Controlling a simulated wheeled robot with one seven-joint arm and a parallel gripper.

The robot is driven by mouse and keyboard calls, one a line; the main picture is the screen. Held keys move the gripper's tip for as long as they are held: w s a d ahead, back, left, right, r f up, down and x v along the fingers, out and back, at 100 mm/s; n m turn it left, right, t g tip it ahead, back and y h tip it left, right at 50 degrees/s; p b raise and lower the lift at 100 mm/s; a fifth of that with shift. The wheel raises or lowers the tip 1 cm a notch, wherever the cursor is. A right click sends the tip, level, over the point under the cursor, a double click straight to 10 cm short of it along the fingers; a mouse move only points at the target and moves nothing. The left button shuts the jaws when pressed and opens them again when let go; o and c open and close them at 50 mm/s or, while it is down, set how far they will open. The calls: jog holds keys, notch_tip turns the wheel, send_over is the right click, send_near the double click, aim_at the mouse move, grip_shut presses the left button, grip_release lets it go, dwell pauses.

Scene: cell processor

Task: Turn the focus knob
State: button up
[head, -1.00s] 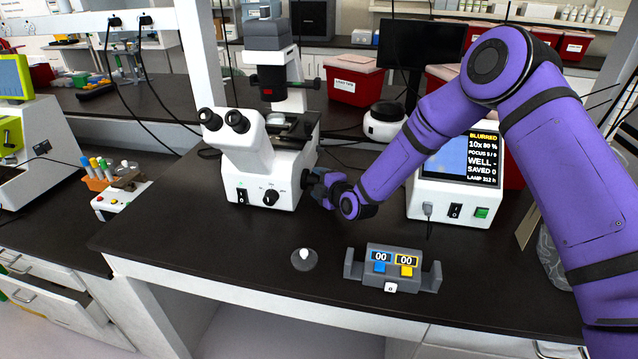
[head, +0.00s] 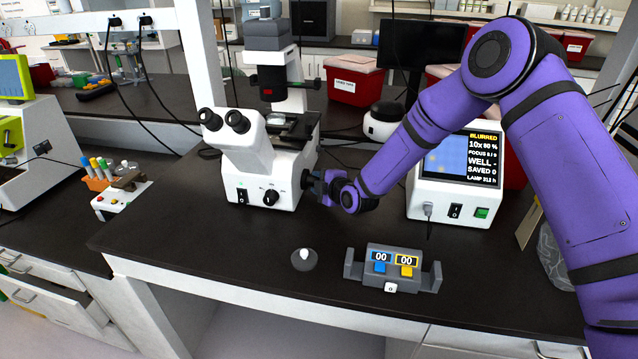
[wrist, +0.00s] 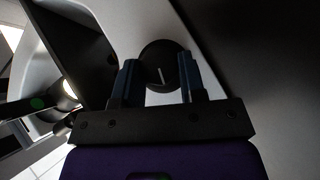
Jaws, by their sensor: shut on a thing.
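The white microscope (head: 260,165) stands on the dark bench left of my arm. Its focus knob (wrist: 160,62) is a round black disc with a pale line, on the microscope's side. The pale line is close to upright. The screen (head: 462,158) shows "BLURRED", 10x and a focus reading whose digits are too small to read surely.
A grey counter box (head: 393,281) with two displays reading 00 stands at the bench front. A small grey round base with a white tip (head: 304,258) is left of it. Red boxes (head: 355,82) stand behind. The bench front left is clear.

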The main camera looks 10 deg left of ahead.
jog(key=m+g, duration=0.1)
jog(key=g, duration=0.1)
jog(key=m+g, duration=0.1)
jog(key=shift+w+d+r+m+g+h, duration=0.1)
jog(key=shift+w+r+m+g+h, duration=0.1)
jog(key=shift+w+m+g+h, duration=0.15)
jog(key=shift+r+m+g, duration=0.1)
jog(key=shift+m+g, duration=0.45)
jog(key=shift+g, duration=0.6)
jog(key=shift+h, duration=0.25)
jog(key=o, duration=0.9)
jog(key=v, duration=1)
jog(key=shift+d+r, duration=0.25)
